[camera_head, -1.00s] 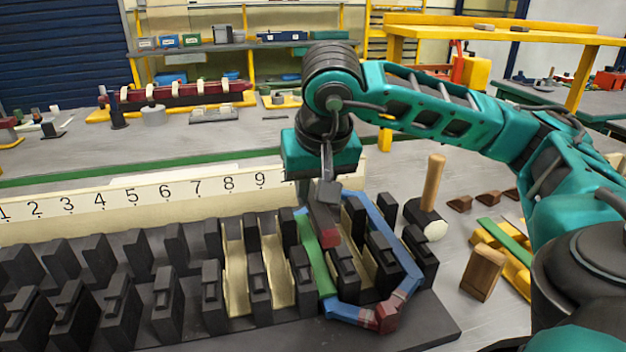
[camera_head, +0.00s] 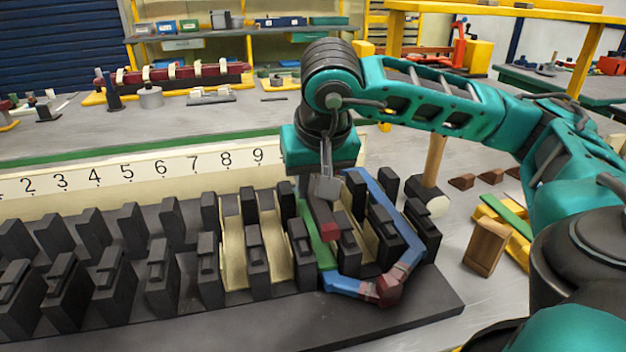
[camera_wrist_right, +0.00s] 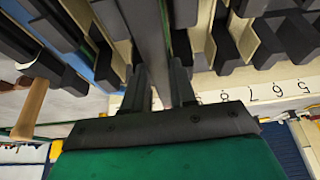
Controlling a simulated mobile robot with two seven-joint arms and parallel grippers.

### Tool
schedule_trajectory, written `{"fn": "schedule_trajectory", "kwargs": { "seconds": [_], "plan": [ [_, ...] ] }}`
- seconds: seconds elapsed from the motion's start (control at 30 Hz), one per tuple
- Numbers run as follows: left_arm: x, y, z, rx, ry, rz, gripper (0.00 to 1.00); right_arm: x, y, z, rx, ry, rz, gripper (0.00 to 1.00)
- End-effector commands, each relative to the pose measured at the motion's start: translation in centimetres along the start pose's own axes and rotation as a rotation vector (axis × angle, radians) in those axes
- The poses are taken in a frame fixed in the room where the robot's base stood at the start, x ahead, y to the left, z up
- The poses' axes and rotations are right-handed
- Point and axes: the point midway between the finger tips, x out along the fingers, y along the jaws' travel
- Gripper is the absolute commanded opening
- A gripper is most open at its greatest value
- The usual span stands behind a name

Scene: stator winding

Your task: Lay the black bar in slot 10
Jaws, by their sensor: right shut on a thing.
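My right gripper (camera_head: 325,185) is shut on the black bar (camera_head: 318,211), a dark strip with a reddish front end. In the right wrist view the bar (camera_wrist_right: 150,40) runs lengthwise between the two fingers (camera_wrist_right: 160,85). The bar hangs just above the green strip (camera_head: 318,240), which lies in the slot right of the one under the 9, along the blue coil's left side. The black stator block (camera_head: 250,325) has rows of teeth. Its number board (camera_head: 120,180) shows 2 to 9; my gripper hides the number 10. I cannot tell whether the bar touches the slot. My left gripper is out of view.
A blue and red coil (camera_head: 388,215) wraps around teeth at the right end. Cream liners (camera_head: 233,255) line several slots. A mallet (camera_head: 432,165) and a wooden block (camera_head: 486,247) stand to the right. A long rack (camera_head: 185,80) lies at the back.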

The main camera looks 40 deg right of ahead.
Motion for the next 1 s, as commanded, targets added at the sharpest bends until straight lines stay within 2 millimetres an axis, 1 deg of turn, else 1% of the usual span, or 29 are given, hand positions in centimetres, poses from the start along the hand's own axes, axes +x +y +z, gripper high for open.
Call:
{"fn": "schedule_trajectory", "kwargs": {
  "seconds": [0.37, 0.6, 0.8, 1.0],
  "plan": [
    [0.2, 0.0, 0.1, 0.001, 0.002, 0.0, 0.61, 0.2, 0.0, 0.1, 0.0, 0.001, 0.0, 0.0],
    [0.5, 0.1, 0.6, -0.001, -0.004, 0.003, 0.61, 0.8, 0.0, 0.4, 0.0, 0.001, 0.0, 0.0],
    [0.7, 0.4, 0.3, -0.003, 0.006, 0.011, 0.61, 1.4, 0.0, 0.6, 0.0, 0.001, -0.001, 0.0],
    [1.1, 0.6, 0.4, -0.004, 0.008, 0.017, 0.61, 1.9, 0.0, 0.9, 0.0, 0.002, -0.001, 0.0]
  ]
}}
